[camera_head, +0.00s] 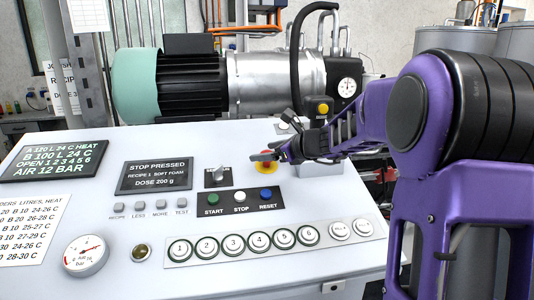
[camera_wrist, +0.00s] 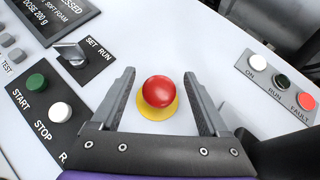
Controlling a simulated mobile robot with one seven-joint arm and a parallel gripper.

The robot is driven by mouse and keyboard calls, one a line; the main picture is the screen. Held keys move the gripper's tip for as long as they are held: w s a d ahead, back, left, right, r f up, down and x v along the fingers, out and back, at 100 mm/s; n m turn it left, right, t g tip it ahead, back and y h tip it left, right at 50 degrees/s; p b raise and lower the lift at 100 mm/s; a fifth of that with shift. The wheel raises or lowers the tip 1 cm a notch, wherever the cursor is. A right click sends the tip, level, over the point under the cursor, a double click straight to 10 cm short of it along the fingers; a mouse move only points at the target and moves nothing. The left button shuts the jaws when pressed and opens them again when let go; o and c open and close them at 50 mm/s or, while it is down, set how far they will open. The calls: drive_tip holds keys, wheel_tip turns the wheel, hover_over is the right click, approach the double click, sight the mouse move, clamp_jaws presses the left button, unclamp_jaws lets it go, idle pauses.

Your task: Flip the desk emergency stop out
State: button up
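The desk emergency stop is a red mushroom button (camera_wrist: 158,91) on a yellow disc (camera_wrist: 157,110), set in the sloping white desk. In the head view the emergency stop (camera_head: 266,166) is partly hidden behind my gripper. My gripper (camera_wrist: 158,80) is open, with one finger on each side of the red button and visible gaps between them and it. It also shows in the head view (camera_head: 266,156), reaching in from the right. The desk display (camera_head: 154,175) reads STOP PRESSED.
Left of the stop are a SET/RUN selector (camera_wrist: 72,53) and START (camera_wrist: 36,82) and STOP (camera_wrist: 60,112) buttons. A lamp panel (camera_wrist: 277,86) lies to the right. A row of numbered buttons (camera_head: 257,241) runs along the desk's front. A motor and pump (camera_head: 190,80) stand behind.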

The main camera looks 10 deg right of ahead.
drive_tip(key=shift+d, duration=0.1)
drive_tip(key=v, duration=1.7)
drive_tip(key=shift+p, duration=0.45)
drive_tip(key=shift+s+d, duration=0.1)
